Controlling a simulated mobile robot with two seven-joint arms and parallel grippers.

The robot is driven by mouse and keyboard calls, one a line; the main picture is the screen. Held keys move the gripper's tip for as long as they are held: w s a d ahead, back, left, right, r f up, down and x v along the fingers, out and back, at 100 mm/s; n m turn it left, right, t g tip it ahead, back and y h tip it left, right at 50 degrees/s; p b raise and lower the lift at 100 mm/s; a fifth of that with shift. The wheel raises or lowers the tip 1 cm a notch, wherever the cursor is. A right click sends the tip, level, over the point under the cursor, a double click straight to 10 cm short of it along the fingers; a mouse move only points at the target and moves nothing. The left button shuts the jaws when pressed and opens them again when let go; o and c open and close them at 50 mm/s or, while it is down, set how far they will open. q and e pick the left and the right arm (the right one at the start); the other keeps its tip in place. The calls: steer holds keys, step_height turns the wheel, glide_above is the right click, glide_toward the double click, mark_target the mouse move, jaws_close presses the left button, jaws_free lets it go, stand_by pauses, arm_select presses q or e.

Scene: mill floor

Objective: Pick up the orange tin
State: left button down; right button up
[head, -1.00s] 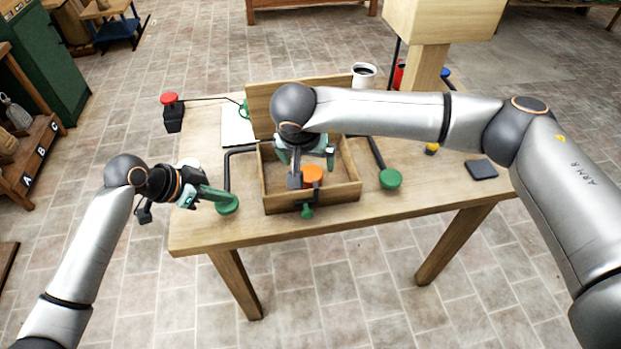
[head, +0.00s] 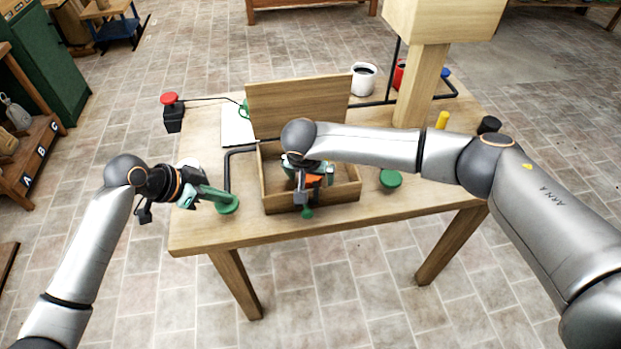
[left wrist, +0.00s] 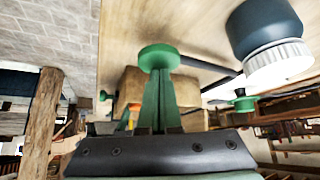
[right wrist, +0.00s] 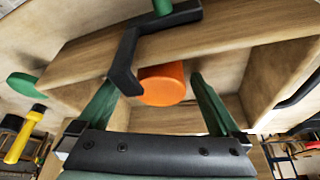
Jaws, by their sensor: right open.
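The orange tin (head: 313,181) is inside the open wooden box (head: 340,192), mostly covered by my right gripper in the head view. In the right wrist view the tin (right wrist: 163,88) shows between and beyond the two spread green fingers. My right gripper (head: 306,181) is open, low over the box, with a gap on each side of the tin. A black bracket (right wrist: 125,66) on the box front partly overlaps the tin there. My left gripper (left wrist: 160,80) has its fingers together with nothing seen between them, close to a green disc knob (left wrist: 159,56) at the table's left.
The box lid (head: 298,108) stands open behind. A green knob (head: 390,179) is right of the box. A white mug (head: 364,78), red mug (head: 400,74) and wooden post (head: 424,90) stand at the back. A red-topped button (head: 171,100) is at the left corner.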

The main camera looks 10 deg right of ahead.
steer(key=shift+r, duration=0.1)
steer(key=c, duration=1.5)
step_height(320, 180, up, 10)
steer(key=s, duration=0.8)
steer(key=s+r, duration=0.1)
steer(key=s, duration=0.4)
stand_by(0.4)
